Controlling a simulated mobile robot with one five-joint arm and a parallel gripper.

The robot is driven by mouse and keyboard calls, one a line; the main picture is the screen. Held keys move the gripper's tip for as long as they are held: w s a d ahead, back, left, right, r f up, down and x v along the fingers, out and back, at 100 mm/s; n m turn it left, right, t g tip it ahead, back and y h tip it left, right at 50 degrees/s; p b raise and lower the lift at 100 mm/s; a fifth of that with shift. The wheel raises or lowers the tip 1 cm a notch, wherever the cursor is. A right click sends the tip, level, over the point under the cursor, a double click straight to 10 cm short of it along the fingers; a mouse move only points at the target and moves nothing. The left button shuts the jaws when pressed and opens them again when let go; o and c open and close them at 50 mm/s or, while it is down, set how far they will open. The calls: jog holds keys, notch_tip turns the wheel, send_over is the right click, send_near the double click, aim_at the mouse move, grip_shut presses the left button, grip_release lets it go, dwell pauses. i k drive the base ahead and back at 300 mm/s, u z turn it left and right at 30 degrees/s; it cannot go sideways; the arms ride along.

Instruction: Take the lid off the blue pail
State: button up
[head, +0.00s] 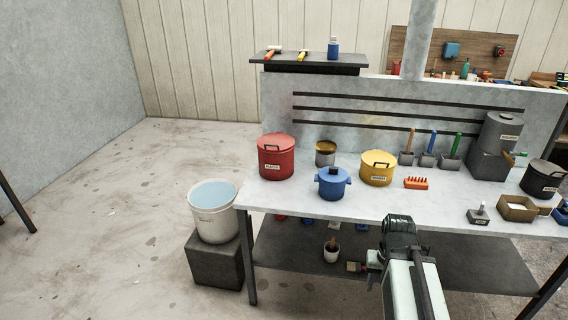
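The blue pail (333,189) stands upright on the light bench top, near its front edge and left of the middle. It is a small blue pot with a handle on each side. Its blue lid (334,174) sits on top with a small knob. My arm rises from the bottom of the picture, right of the pail and in front of the bench. Its dark end (399,228) is apart from the pail and lower than it. My gripper's fingers cannot be made out clearly.
A red pail (276,160) stands left of the blue pail, a yellow pail (378,169) to its right and an open tin (326,157) behind it. An orange rack (416,183) lies farther right. A white bucket (213,222) stands on a dark block. The bench front near the arm is clear.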

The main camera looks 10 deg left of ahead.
aim_at(335, 175)
jog(key=u, duration=0.85)
jog(key=i, duration=1.55)
jog(key=u, duration=0.65)
jog(key=k, duration=0.65)
jog(key=u, duration=0.3)
jog(key=i, duration=0.65)
jog(key=z, duration=0.05)
